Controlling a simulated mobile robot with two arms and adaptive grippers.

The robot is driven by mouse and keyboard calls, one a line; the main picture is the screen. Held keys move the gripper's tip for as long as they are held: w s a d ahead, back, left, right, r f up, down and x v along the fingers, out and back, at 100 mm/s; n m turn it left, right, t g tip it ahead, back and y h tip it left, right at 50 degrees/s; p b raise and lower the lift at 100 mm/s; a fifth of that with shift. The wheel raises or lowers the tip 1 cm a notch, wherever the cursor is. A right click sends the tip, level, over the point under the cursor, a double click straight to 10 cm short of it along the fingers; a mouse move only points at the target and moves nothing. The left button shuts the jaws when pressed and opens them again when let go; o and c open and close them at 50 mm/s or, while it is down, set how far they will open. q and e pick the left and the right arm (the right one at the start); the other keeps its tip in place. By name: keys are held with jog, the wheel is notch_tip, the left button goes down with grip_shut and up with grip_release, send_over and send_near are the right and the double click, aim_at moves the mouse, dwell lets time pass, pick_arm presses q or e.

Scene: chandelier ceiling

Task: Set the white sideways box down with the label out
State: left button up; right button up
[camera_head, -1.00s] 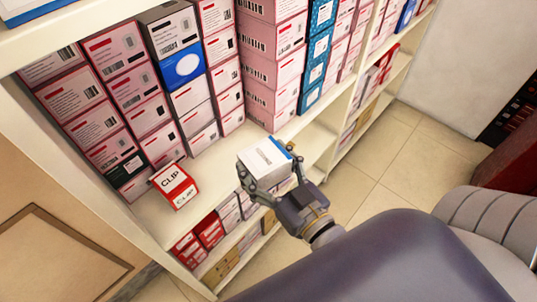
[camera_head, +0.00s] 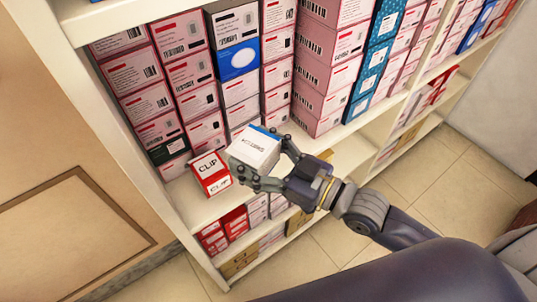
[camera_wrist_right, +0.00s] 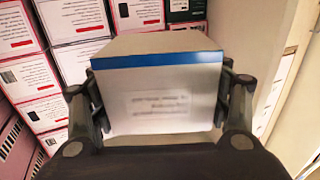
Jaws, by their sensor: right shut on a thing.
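The white box (camera_head: 254,149) with a blue stripe along one edge is in my right gripper (camera_head: 270,163) in the head view. The gripper's fingers are shut on two opposite sides of it. It is held beside the red and white CLIP box (camera_head: 211,173), which sits on the shelf (camera_head: 188,195). In the right wrist view the white box (camera_wrist_right: 160,85) fills the middle, its blue stripe near the top and a blurred printed label on the face toward my palm. I cannot tell whether its underside touches the shelf. My left gripper is not in view.
Stacked pink and white boxes (camera_head: 197,99) fill the back of the shelf, with a blue box (camera_head: 238,58) among them. Red boxes (camera_head: 236,222) stand on the shelf below. Free shelf surface shows to the right. A tan panel (camera_head: 75,235) is at left.

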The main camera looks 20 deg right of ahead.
aim_at(233, 147)
jog(key=shift+w+a+r+n+g+y, duration=0.25)
jog(key=shift+w+a+n+g+y, duration=0.05)
jog(key=shift+a+n+g+y, duration=0.3)
jog(key=shift+w+a+r+n+g+y, duration=0.25)
jog(key=shift+a+n+g+y, duration=0.25)
jog(key=shift+a, duration=0.25)
jog(key=shift+w+a+r+n+g+y, duration=0.2)
jog(key=shift+w+a+n+g+y, duration=0.25)
jog(key=shift+a+g, duration=0.2)
jog(key=shift+w+a+r+n+g+y, duration=0.15)
jog(key=shift+w+a+n+g+y, duration=0.1)
jog(key=shift+a+n+g+y, duration=0.25)
jog(key=shift+w+a+r+n+g+y, duration=0.1)
jog(key=shift+w+a+n+g+y, duration=0.15)
jog(key=shift+a+g, duration=0.45)
jog(key=shift+d, duration=0.1)
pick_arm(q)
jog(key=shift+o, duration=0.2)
